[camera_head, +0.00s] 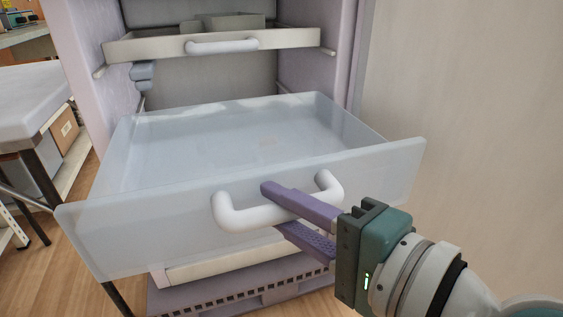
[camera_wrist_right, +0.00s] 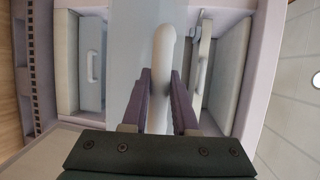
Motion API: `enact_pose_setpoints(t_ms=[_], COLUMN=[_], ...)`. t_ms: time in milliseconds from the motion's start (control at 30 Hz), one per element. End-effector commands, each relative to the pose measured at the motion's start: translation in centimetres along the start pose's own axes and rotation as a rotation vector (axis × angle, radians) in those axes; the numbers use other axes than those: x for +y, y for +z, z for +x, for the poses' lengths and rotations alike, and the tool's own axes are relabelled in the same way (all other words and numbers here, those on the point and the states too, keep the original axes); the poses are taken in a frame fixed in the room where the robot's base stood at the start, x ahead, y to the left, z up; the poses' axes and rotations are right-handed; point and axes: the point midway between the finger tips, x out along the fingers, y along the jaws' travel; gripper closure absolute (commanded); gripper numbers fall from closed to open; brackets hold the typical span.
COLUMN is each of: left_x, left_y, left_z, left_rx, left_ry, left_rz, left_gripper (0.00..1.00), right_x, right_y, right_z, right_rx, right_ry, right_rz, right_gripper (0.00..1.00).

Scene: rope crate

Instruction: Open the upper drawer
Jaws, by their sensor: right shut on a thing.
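A translucent pale-blue drawer (camera_head: 130,225) is pulled well out of an open cabinet and looks empty. Its white bar handle (camera_head: 235,219) is on the front panel. My right gripper (camera_head: 274,208), with purple fingers, is shut on this handle, one finger above the bar and one below. In the right wrist view the handle (camera_wrist_right: 164,45) runs between the fingers (camera_wrist_right: 160,92) of the gripper. Higher in the cabinet is a cream tray-like drawer (camera_head: 285,40) with its own white handle (camera_head: 222,46), set further back. My left gripper is out of view.
The cabinet's pale side wall (camera_head: 93,40) stands left. Below the pulled-out drawer are a cream front (camera_head: 225,262) and a purple slotted base (camera_head: 245,290). A grey-topped table (camera_head: 30,95) stands at the left. A plain wall (camera_head: 460,80) is at the right.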

Motion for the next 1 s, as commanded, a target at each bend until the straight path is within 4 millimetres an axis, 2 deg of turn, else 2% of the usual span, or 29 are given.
enact_pose_setpoints(t_ms=[500,533,600,767,1000], left_x=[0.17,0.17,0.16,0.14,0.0], left_y=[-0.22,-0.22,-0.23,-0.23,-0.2], left_z=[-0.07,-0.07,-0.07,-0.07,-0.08], left_rx=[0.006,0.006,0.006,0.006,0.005], left_ry=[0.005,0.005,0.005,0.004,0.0], left_rz=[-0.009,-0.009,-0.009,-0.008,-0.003], left_gripper=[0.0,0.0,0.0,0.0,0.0], right_x=[-0.01,-0.01,0.0,0.01,0.03], right_y=[0.05,0.05,0.04,0.03,0.01], right_z=[0.01,0.02,0.02,0.01,-0.02], right_rx=[-0.001,-0.001,-0.001,-0.001,0.0], right_ry=[0.0,0.0,0.0,0.001,0.001], right_rz=[0.001,0.001,0.001,0.001,0.0], right_gripper=[1.0,0.71,0.63,0.45,0.43])
